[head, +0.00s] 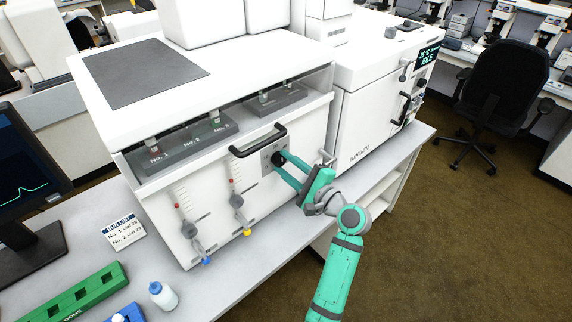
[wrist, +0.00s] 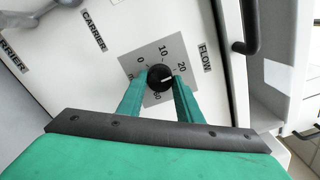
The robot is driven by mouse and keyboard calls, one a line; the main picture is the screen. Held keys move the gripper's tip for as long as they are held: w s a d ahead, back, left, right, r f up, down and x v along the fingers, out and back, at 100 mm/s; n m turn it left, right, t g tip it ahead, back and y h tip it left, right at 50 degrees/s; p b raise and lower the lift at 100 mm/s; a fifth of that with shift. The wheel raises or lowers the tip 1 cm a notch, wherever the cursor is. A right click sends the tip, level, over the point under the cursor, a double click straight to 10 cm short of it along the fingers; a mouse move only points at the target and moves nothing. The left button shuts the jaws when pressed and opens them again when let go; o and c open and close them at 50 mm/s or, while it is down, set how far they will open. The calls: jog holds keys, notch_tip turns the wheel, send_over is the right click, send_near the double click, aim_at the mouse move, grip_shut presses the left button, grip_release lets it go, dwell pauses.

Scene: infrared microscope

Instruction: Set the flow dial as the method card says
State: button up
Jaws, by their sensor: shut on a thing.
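The flow dial is a round black knob (wrist: 159,78) on a grey square plate (wrist: 182,50) marked FLOW, with 0, 10 and 20 readable in the wrist view. A pale mark on the knob seems to point right, roughly toward the 20 side; I cannot read its exact value. My gripper (wrist: 161,80) has its two green fingers shut on the knob's sides. In the head view my gripper (head: 280,161) reaches the plate (head: 268,153) on the instrument's front. A small card (head: 124,231) on the bench is headed RUN LIST. No card headed METHOD is readable.
A black handle (head: 258,141) stands out just above the dial plate. Two flow tubes with knobs (head: 189,229) (head: 237,201) are left of it. A green rack (head: 75,297) and a white bottle (head: 163,295) are on the bench. A display (head: 427,56) reads IDLE.

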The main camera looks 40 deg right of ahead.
jog(key=shift+d+f+m, duration=0.1)
jog(key=shift+m, duration=0.3)
jog(key=o, duration=1)
jog(key=shift+o, duration=0.2)
jog(key=shift+s, duration=0.1)
jog(key=s, duration=1)
jog(key=shift+s+d, duration=0.35)
jog(key=shift+d, duration=0.05)
